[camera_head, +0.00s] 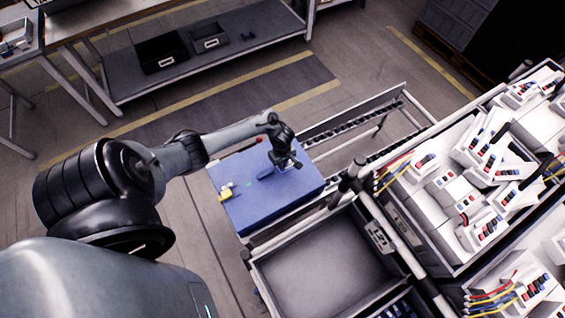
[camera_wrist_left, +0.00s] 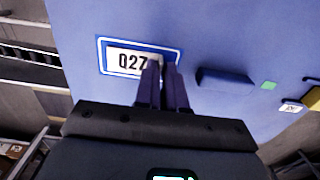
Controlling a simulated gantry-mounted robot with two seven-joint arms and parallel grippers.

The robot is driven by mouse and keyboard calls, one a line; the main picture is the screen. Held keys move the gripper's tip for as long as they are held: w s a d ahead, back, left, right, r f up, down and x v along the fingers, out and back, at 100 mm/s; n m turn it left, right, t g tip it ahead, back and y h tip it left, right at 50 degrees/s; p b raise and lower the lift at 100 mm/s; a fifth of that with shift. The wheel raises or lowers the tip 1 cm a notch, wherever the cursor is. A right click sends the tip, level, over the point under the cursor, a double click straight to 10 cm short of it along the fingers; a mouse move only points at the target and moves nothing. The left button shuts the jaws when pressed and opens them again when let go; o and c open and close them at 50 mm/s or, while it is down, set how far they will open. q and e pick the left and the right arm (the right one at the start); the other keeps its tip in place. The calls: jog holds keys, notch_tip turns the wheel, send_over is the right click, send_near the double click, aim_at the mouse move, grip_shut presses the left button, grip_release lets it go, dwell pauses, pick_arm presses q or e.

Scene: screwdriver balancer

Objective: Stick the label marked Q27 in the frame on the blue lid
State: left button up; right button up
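The blue lid (camera_head: 245,205) is the top of a blue box in the head view; its surface also fills much of the left wrist view (camera_wrist_left: 235,40). The white label marked Q27 (camera_wrist_left: 128,62) lies over the outlined frame (camera_wrist_left: 178,52) on the lid, with its right end partly hidden by the fingers. My left gripper (camera_head: 288,163) is low over the lid's right half. In the left wrist view its dark fingers (camera_wrist_left: 163,66) are close together at the label's right end. They look shut on it, though the contact is partly hidden. My right gripper is out of view.
A raised dark-blue block (camera_wrist_left: 224,78) and a green square (camera_wrist_left: 268,85) are on the lid beside the frame. A yellow piece (camera_head: 226,194) sits at the lid's left side. An empty grey tray (camera_head: 268,265) stands in front, and white racks (camera_head: 440,190) at right.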

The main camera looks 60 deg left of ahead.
pick_arm(q)
jog(key=shift+o, duration=1.2)
jog(key=shift+w, duration=0.1)
jog(key=shift+r, duration=0.15)
jog(key=shift+r+p, duration=0.3)
notch_tip(320, 180, up, 10)
jog(key=p, duration=0.5)
jog(key=shift+a, duration=0.1)
